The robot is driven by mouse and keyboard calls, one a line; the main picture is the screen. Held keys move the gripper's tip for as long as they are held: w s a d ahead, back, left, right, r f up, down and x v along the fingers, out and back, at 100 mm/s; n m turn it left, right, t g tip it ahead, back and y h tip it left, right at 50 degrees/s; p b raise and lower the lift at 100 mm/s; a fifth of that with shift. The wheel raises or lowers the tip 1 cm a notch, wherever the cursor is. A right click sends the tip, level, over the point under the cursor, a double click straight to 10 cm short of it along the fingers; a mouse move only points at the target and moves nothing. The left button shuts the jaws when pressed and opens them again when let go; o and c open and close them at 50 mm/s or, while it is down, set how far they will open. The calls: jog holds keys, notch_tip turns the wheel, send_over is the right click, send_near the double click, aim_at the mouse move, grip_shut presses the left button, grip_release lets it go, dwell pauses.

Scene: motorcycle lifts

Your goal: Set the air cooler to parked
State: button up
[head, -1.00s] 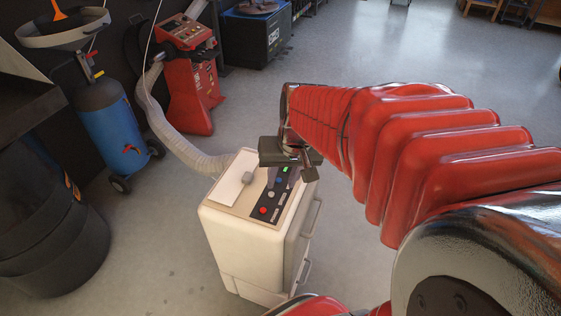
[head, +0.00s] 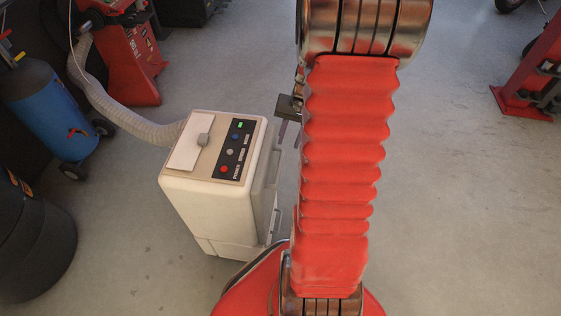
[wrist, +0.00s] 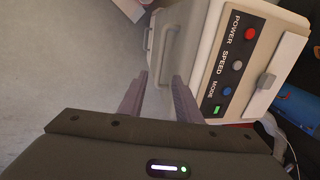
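The air cooler (head: 212,220) is a cream box on the floor left of my arm in the head view. Its dark top panel (head: 235,150) has a red POWER button (wrist: 251,34), a grey SPEED button (wrist: 238,66), a blue MODE button (wrist: 227,91) and a lit green display (wrist: 217,109). Beside the panel, a grey knob (head: 203,139) sits on a white plate (head: 185,155); its setting is unreadable. My gripper (wrist: 160,78) is open and empty, its fingers apart over the cooler's handle side in the wrist view. In the head view, my arm partly hides it, right of the cooler.
A ribbed hose (head: 125,118) runs from the cooler toward a red machine (head: 122,52). A blue tank (head: 45,110) and a dark barrel (head: 35,240) stand at the left. A red post (head: 530,80) stands far right. The floor right of my arm is clear.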

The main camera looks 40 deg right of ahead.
aim_at(280, 166)
jog(key=f, duration=0.4)
jog(key=w+a+f, duration=0.1)
jog(key=f, duration=0.4)
jog(key=w+f, duration=0.1)
jog(key=f, duration=0.3)
jog(key=shift+a+f, duration=0.25)
jog(key=shift+a, duration=0.1)
jog(key=shift+c, duration=0.5)
jog(key=shift+w, duration=0.1)
grip_shut()
